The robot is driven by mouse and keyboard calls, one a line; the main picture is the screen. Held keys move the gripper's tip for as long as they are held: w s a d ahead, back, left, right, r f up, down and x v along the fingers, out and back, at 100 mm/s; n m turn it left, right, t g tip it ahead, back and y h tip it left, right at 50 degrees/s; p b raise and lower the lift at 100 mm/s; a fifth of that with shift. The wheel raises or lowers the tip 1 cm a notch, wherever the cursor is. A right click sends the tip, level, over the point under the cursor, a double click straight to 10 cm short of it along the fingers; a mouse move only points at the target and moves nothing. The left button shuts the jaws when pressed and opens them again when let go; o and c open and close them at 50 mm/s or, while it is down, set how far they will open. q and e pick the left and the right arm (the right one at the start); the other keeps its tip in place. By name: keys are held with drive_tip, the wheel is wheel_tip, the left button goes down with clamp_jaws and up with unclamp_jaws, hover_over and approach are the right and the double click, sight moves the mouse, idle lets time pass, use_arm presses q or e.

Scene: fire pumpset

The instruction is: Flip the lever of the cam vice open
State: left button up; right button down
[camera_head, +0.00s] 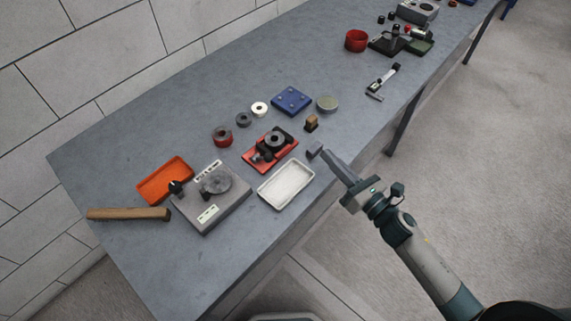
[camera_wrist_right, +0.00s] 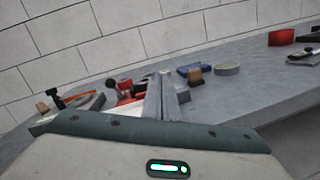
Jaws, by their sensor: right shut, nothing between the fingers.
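A red-based fixture (camera_head: 257,159) with black parts and a dark ring-shaped piece on top stands mid-table in the head view. It looks like the cam vice, but I cannot tell its lever's position clearly. In the right wrist view the red fixture (camera_wrist_right: 124,98) is partly hidden behind my fingers, with a black ball-ended part at its left. My right gripper (camera_head: 316,150) is shut and empty, to the right of the fixture and apart from it, near the table's front edge. Its fingers also show in the right wrist view (camera_wrist_right: 163,92). My left gripper is out of view.
A white tray (camera_head: 287,185) lies in front of the fixture. A grey block (camera_head: 211,213) with a disc and black knob, an orange tray (camera_head: 164,178) and a wooden handle (camera_head: 128,214) are left. A small brown-topped block (camera_head: 311,123) stands near my gripper.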

drive_tip(key=s+a+n+g+y, duration=0.1)
drive_tip(key=n+g, duration=0.1)
drive_tip(key=n, duration=0.2)
drive_tip(key=s+a+f+n+g+y, duration=0.1)
drive_tip(key=n+y, duration=0.1)
drive_tip(key=n, duration=0.2)
drive_tip(key=f+n+g+y, duration=0.1)
drive_tip(key=n+g+y, duration=0.1)
drive_tip(key=n, duration=0.2)
drive_tip(key=shift+s+a+g, duration=0.3)
drive_tip(key=shift+s+a, duration=0.1)
drive_tip(key=shift+s+a+f+n+g+y, duration=0.1)
drive_tip(key=shift+s+f+n+g+y, duration=0.25)
drive_tip(key=shift+n, duration=0.35)
drive_tip(key=shift+s+n+g+y, duration=0.15)
drive_tip(key=shift+s+n+g, duration=0.15)
drive_tip(key=shift+n+g, duration=0.35)
drive_tip(key=shift+p+x, duration=0.55)
drive_tip(key=shift+x, duration=0.3)
drive_tip(key=p, duration=0.3)
approach(262, 158)
drive_tip(key=shift+r+x, duration=0.2)
drive_tip(key=shift+x, duration=0.8)
drive_tip(key=shift+w+a+f+p, duration=0.1)
drive_tip(key=shift+w+a+p, duration=0.25)
drive_tip(key=shift+a, duration=0.2)
drive_tip(key=shift+w, duration=0.1)
